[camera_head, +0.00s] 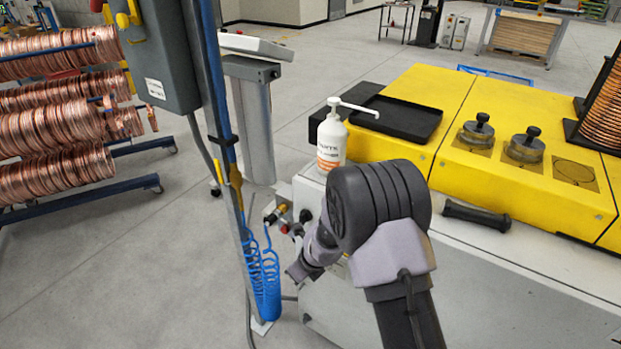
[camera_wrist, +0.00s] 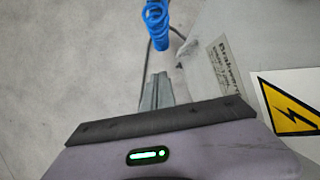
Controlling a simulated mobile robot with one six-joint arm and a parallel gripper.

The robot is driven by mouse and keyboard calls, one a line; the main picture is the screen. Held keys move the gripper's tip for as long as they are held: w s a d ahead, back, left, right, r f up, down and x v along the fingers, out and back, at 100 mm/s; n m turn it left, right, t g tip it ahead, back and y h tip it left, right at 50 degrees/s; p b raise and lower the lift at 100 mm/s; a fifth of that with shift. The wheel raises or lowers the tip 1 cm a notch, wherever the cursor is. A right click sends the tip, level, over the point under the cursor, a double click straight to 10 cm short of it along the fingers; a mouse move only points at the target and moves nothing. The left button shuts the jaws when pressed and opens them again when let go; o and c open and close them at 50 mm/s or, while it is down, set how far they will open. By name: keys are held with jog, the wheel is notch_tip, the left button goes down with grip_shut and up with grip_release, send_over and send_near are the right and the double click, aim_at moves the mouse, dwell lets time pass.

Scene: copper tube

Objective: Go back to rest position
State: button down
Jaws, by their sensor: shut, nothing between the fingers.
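My gripper shows in the wrist view (camera_wrist: 156,88) as narrow grey metal fingers past the dark edge of my wrist. The fingers are shut with nothing between them. In the head view my arm reaches forward and bends down to the left. The dark end of my gripper (camera_head: 297,272) is beside the left end of the white machine cabinet (camera_head: 480,285), low over the floor side. My own arm partly hides that cabinet.
A blue coiled hose (camera_head: 265,285) hangs close left of my gripper, beside a post. A white pump bottle (camera_head: 331,140) and black tray (camera_head: 396,118) stand behind my arm. A black handle (camera_head: 476,215) lies right. Copper coils (camera_head: 55,130) hang at left.

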jog(key=s+d+r+n, duration=0.2)
jog(key=s+r+n, duration=0.15)
jog(key=r, duration=0.45)
jog(key=s+d+r+n+t+y, duration=0.15)
jog(key=r+n, duration=0.25)
jog(key=r, duration=0.5)
jog(key=s+d+r+n, duration=0.2)
jog(key=s+r+n, duration=0.1)
jog(key=r, duration=0.5)
jog(key=s+d+r+n+h, duration=0.1)
jog(key=s+d+r+n, duration=0.1)
jog(key=s, duration=0.5)
jog(key=s+d+r+n+b, duration=0.1)
jog(key=s+d+r+n, duration=0.1)
jog(key=s+d+n, duration=0.2)
jog(key=s+d+r+n+h, duration=0.1)
jog(key=s+d+r+n, duration=0.2)
jog(key=s, duration=0.7)
jog(key=shift+s+d+n+t+h, duration=0.25)
jog(key=shift+n+t+h, duration=0.15)
jog(key=shift+n, duration=0.85)
jog(key=shift+w, duration=0.1)
